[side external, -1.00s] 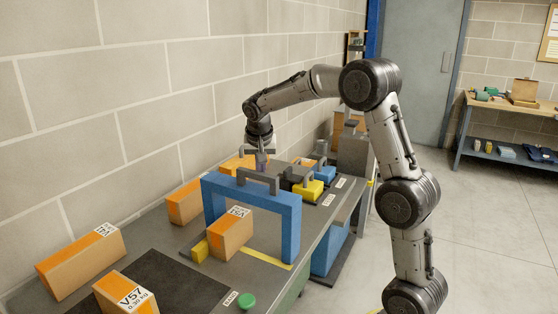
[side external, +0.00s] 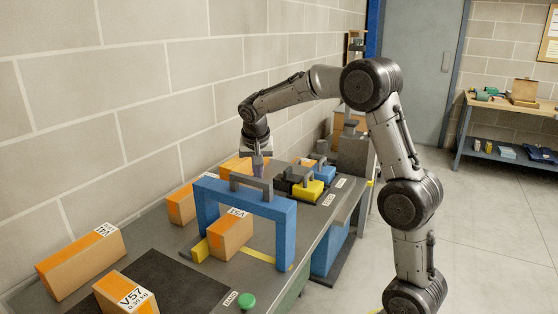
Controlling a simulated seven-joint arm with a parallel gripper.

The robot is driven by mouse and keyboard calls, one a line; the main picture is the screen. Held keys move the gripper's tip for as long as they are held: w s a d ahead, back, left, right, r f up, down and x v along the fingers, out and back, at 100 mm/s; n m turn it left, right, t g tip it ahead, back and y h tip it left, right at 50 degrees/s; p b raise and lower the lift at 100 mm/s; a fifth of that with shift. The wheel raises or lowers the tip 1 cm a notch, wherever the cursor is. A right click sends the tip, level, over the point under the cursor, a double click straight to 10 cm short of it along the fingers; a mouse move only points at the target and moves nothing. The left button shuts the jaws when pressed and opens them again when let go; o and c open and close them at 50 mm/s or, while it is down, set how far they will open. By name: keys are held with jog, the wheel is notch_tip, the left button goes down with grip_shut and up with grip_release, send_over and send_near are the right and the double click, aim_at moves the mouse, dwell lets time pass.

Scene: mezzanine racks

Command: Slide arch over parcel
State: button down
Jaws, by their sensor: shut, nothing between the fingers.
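The blue arch (side external: 243,201) with a grey handle (side external: 251,184) on top stands upright on the table. An orange-and-tan parcel (side external: 231,237) with a white label stands between its legs. The arch's top beam hides part of the parcel's top and label. My gripper (side external: 258,171) points down just behind the arch's top beam, with its fingers shut and empty. The fingertips are partly hidden by the arch and handle, and I cannot tell whether they touch it.
Yellow strips (side external: 262,256) mark the table around the arch. Other parcels stand by the wall (side external: 182,205), (side external: 80,264) and at the front (side external: 125,294). Yellow (side external: 308,190) and blue (side external: 325,175) handled blocks stand right of my gripper. A green button (side external: 246,300) is at the front edge.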

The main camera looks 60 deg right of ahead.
notch_tip(320, 180, up, 10)
dwell(1.0)
jog(key=s+a+r+n+t+y, duration=0.1)
jog(key=s+a+r+n+t, duration=0.35)
jog(key=s+a, duration=0.8)
jog(key=s+a+f+n+y, duration=0.1)
jog(key=s+a+f+n, duration=0.2)
jog(key=s+f, duration=0.3)
jog(key=s+a+f+n+g+y, duration=0.1)
jog(key=s+a+f+n, duration=0.3)
jog(key=s, duration=0.5)
notch_tip(320, 180, down, 2)
jog(key=shift+s+f+y, duration=0.1)
jog(key=shift+s+y, duration=0.1)
jog(key=shift+y, duration=0.3)
